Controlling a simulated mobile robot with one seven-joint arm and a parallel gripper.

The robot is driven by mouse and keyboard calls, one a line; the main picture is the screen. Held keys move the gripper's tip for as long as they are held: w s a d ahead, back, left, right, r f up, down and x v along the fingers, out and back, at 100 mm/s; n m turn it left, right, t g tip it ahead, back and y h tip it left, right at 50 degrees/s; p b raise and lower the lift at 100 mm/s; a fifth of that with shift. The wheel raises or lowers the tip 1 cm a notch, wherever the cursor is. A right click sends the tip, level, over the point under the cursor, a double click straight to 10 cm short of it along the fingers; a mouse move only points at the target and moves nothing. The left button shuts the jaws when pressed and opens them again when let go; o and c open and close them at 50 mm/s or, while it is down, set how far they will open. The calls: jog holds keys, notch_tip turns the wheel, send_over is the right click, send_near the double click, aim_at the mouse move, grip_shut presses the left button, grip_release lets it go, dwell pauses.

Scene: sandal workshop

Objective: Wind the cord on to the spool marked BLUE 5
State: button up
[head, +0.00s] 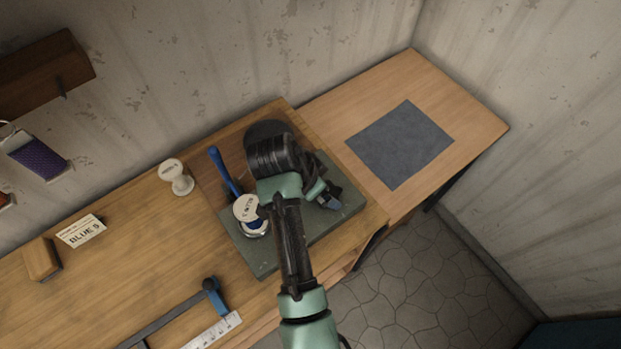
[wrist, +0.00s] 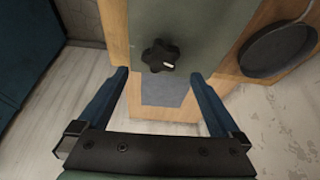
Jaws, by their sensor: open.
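A spool (head: 246,208) with a white, marked top and blue below stands on the green board (head: 262,262) on the bench, left of my arm; its marking is too small to read. A card (head: 81,232) reading BLUE 5 lies to the left on the bench. My gripper (head: 333,200) is over the right part of the green board, with its blue fingers apart and empty. In the wrist view a black star-shaped knob (wrist: 160,56) on the green surface shows between and beyond the open fingertips (wrist: 160,76). My arm hides part of the board in the head view.
A pale empty spool (head: 176,177), a wooden block (head: 41,260), a blue-and-black tool (head: 213,295) and a ruler (head: 214,330) are on the bench. The right table, with a grey mat (head: 400,142), is otherwise clear.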

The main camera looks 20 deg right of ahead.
jog(key=b+v, duration=0.1)
jog(key=v, duration=0.6)
dwell(1.0)
